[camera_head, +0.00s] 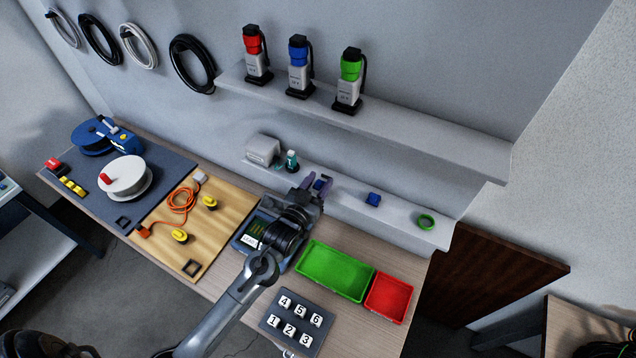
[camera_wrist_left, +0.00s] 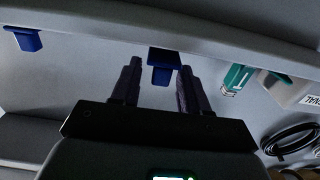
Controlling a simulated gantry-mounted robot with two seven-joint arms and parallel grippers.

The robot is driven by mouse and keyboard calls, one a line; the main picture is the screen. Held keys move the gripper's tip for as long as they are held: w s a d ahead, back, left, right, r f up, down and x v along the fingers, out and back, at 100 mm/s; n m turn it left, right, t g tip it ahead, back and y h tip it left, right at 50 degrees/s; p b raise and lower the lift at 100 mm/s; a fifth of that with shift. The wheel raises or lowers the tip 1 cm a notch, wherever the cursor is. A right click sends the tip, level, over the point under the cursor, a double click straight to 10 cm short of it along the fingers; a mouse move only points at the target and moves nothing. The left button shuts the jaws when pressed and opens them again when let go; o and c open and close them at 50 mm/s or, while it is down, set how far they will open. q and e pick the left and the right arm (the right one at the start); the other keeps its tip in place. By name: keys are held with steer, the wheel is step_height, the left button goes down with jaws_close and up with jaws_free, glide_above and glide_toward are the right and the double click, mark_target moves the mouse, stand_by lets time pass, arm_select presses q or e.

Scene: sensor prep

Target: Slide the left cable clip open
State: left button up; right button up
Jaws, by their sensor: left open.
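A blue clip (camera_wrist_left: 160,74) sits on the low shelf's edge in the left wrist view, between the two fingers of my left gripper (camera_head: 317,183). The gripper is open, with a finger on each side of the clip and a visible gap to both. In the head view the gripper largely covers this clip. A second blue clip (camera_head: 373,199) is farther right on the same shelf; it also shows at the far left of the left wrist view (camera_wrist_left: 26,40). My right gripper is not in view.
The low shelf (camera_head: 400,207) also holds a teal bottle (camera_head: 291,160), a grey box (camera_head: 262,150) and a green ring (camera_head: 426,221). Below are a green tray (camera_head: 309,259), a red tray (camera_head: 384,314) and a wooden board (camera_head: 229,222) with an orange cable (camera_head: 182,204).

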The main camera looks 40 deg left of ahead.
arm_select(q)
steer(key=s+d+b, duration=0.1)
steer(key=s, duration=0.9)
steer(key=shift+s+d+b, duration=0.2)
steer(key=shift+s+b, duration=0.1)
steer(key=shift+b, duration=0.05)
steer(key=s+d+r+m+g+h+p, duration=0.2)
steer(key=s+d+r+g+h+p, duration=0.15)
steer(key=s+d+r+p, duration=0.45)
steer(key=s+f+m+g+p, duration=0.1)
steer(key=s+f+g+p, duration=0.2)
steer(key=s+g, duration=0.7)
step_height(320, 180, down, 2)
steer(key=s, duration=0.2)
steer(key=shift+s+d+m+g+y+p, duration=0.15)
steer(key=shift+s+m+g+y+p, duration=0.15)
steer(key=shift+s+g+y+p, duration=0.1)
steer(key=shift+w, duration=0.1)
stand_by(0.7)
